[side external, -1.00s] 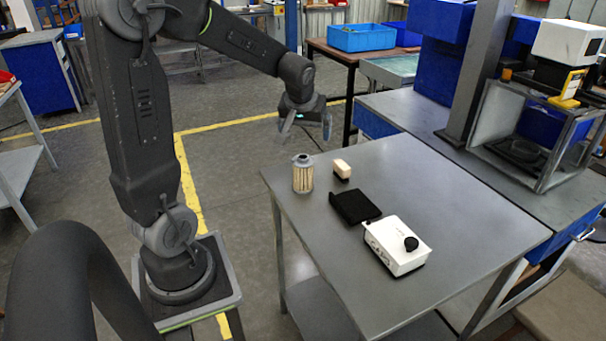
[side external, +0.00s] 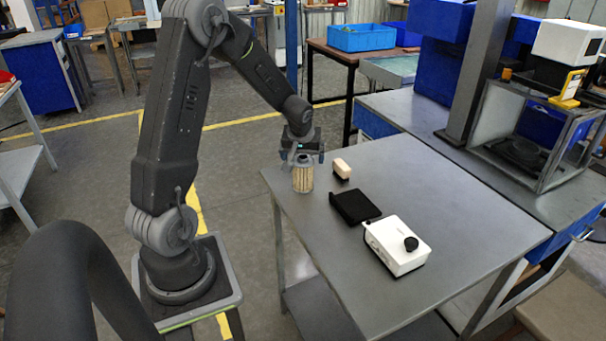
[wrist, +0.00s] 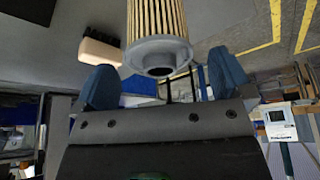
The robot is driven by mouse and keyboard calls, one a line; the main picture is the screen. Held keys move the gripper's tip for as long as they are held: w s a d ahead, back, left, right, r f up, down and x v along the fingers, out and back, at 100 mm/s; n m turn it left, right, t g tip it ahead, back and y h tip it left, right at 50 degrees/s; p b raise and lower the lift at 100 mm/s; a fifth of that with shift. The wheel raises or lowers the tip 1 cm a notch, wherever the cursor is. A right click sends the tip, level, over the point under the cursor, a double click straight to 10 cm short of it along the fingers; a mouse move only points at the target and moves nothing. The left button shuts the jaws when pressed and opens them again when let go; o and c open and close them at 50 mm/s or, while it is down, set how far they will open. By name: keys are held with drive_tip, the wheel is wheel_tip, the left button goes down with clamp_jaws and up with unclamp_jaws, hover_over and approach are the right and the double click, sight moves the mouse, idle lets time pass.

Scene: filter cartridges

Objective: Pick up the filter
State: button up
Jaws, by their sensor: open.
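The filter (side external: 302,179) is a pleated, tan cylinder with grey end caps. It stands upright on the grey table near its left corner. In the wrist view the filter (wrist: 157,38) shows its grey end with a dark hole, between and beyond my fingertips. My gripper (side external: 303,156) is right above the filter in the side view, pointing down, its fingers on either side of the filter's top. In the wrist view my gripper (wrist: 160,85) has its two blue-grey fingers spread wide, with gaps to the filter. Whether a finger touches it cannot be told from the side.
A beige-topped brush or block (side external: 342,168) stands close to the right of the filter and shows in the wrist view (wrist: 100,52). A black tray (side external: 354,207) and a white box with a black knob (side external: 397,245) lie nearer. The table's right part (side external: 470,225) is clear.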

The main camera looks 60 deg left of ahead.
drive_tip(key=x, duration=0.3)
drive_tip(key=shift+f, duration=0.2)
drive_tip(key=c, duration=1)
drive_tip(key=shift+r, duration=0.1)
